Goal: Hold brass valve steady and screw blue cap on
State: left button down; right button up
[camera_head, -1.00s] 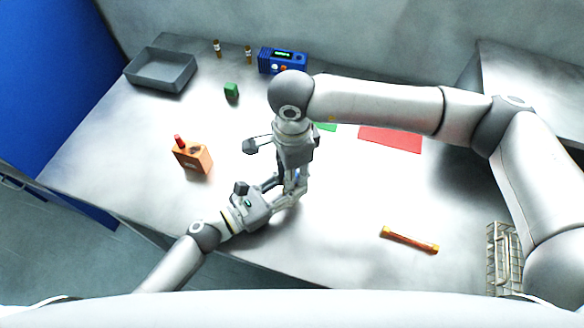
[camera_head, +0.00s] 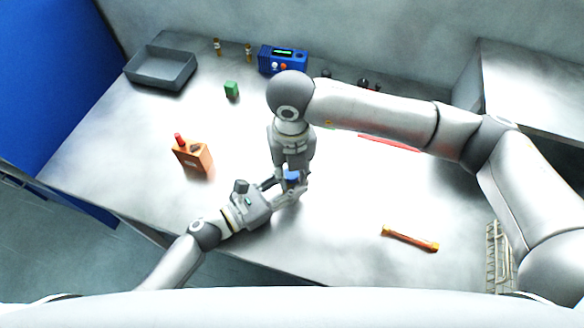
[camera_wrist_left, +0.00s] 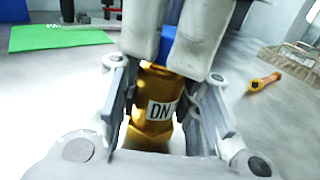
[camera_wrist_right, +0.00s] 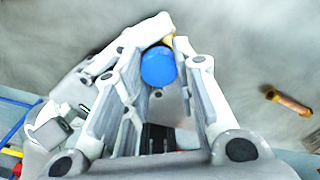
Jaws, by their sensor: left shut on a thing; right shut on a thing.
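The brass valve (camera_wrist_left: 150,97) with a "DN" label stands between the fingers of my left gripper (camera_wrist_left: 155,110), which is shut on it. The blue cap (camera_wrist_left: 168,42) is at the top end of the valve, between the fingers of my right gripper (camera_wrist_right: 160,62), which is shut on it. The cap's round blue face (camera_wrist_right: 158,67) fills the gap there, with a sliver of brass behind it. In the head view the cap (camera_head: 291,177) shows where the two grippers meet, and the valve is mostly hidden. How far the cap is threaded cannot be told.
An orange block (camera_head: 192,157) with a red-topped piece stands left of the grippers. A grey tray (camera_head: 160,70), green cube (camera_head: 231,89) and blue device (camera_head: 282,59) are at the back. An orange rod (camera_head: 410,239) and wire basket (camera_head: 497,258) lie right. The table between is clear.

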jog(key=m, duration=1)
jog(key=shift+a, duration=0.1)
jog(key=o, duration=0.7)
jog(key=shift+r, duration=2.25)
